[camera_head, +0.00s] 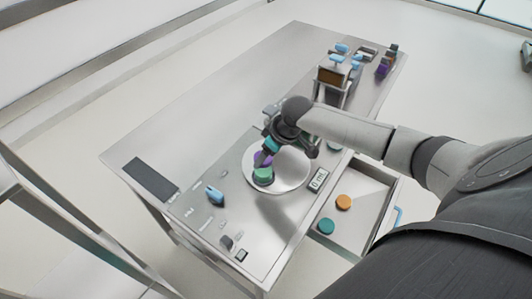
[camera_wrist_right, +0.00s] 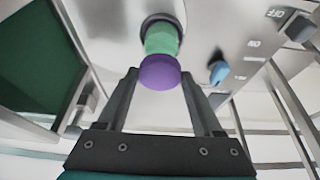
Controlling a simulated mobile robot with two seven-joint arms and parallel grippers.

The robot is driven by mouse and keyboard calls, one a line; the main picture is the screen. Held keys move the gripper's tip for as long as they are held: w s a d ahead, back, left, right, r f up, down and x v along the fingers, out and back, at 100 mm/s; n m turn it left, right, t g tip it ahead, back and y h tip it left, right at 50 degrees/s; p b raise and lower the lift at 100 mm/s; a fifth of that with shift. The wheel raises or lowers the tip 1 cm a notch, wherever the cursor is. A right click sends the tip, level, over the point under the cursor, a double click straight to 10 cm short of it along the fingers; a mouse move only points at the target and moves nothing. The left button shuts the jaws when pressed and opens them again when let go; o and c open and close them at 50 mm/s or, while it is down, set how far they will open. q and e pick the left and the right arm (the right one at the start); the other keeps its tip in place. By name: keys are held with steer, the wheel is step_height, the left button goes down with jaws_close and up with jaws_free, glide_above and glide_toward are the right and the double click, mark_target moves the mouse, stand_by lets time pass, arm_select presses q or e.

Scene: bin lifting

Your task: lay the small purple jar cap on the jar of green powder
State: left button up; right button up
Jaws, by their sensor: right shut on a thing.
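My right gripper (camera_head: 264,152) is over the round plate, with its fingers pointing down at the jar. It is shut on the small purple cap (camera_head: 262,158), which also shows between the fingertips in the right wrist view (camera_wrist_right: 160,73). The green jar (camera_head: 263,176) stands on the plate, right by the cap. In the right wrist view the jar (camera_wrist_right: 161,41) is just beyond the cap and roughly in line with it. I cannot tell whether cap and jar touch. My left gripper is in neither view.
The round plate (camera_head: 293,172) sits on the metal table beside a display (camera_head: 318,180). A blue knob (camera_head: 214,194) is on the panel at the near left. An open drawer (camera_head: 366,213) holds an orange and a green round piece. A rack (camera_head: 334,76) stands at the far end.

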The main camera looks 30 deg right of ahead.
steer(key=shift+p, duration=0.4)
steer(key=shift+f, duration=0.95)
stand_by(1.2)
stand_by(0.9)
steer(key=o, duration=1.5)
